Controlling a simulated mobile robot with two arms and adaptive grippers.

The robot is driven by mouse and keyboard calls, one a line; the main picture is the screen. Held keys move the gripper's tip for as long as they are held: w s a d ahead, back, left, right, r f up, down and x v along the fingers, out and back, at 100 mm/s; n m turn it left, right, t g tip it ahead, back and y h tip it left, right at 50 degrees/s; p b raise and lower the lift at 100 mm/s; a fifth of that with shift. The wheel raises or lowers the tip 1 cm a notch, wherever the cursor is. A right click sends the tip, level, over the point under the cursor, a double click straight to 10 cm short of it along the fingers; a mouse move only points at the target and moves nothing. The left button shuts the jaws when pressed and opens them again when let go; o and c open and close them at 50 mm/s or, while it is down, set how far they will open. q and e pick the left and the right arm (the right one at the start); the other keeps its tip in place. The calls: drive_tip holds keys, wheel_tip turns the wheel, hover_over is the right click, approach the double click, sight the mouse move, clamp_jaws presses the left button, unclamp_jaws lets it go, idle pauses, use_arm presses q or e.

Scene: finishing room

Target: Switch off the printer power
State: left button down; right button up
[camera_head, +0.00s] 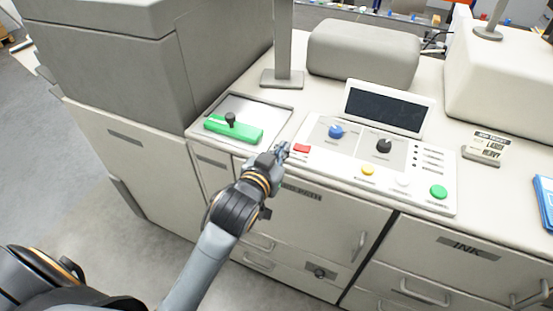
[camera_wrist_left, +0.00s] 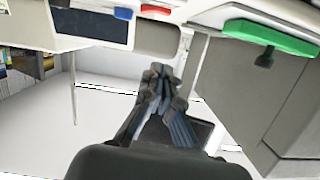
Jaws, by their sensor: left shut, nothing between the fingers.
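The printer's control panel (camera_head: 320,165) has a red rectangular button (camera_head: 302,148) at its left end. Beside it are a blue knob (camera_head: 336,131), a black knob (camera_head: 384,146), and yellow (camera_head: 367,170), white (camera_head: 402,180) and green (camera_head: 438,191) buttons. The panel's small labels are too small to read. My left gripper (camera_head: 283,151) is shut and empty, just left of the red button; contact is unclear. In the left wrist view the shut fingers (camera_wrist_left: 158,80) point toward the panel, with the red button (camera_wrist_left: 155,10) at the top edge. My right gripper is not in view.
A green bar with a black knob (camera_head: 233,128) lies on a tray (camera_head: 270,114) left of the panel. A dark screen (camera_head: 386,108) stands behind the panel. A post (camera_head: 284,45) rises behind the tray. A small sign (camera_head: 484,148) stands right.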

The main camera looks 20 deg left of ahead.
use_arm(q)
drive_tip(key=v, duration=0.3)
drive_tip(key=shift+s+r, duration=0.15)
drive_tip(key=shift+s, duration=0.05)
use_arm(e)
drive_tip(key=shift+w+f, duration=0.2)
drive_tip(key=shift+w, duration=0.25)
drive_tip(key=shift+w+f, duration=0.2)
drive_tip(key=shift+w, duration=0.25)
use_arm(q)
drive_tip(key=shift+w, duration=0.15)
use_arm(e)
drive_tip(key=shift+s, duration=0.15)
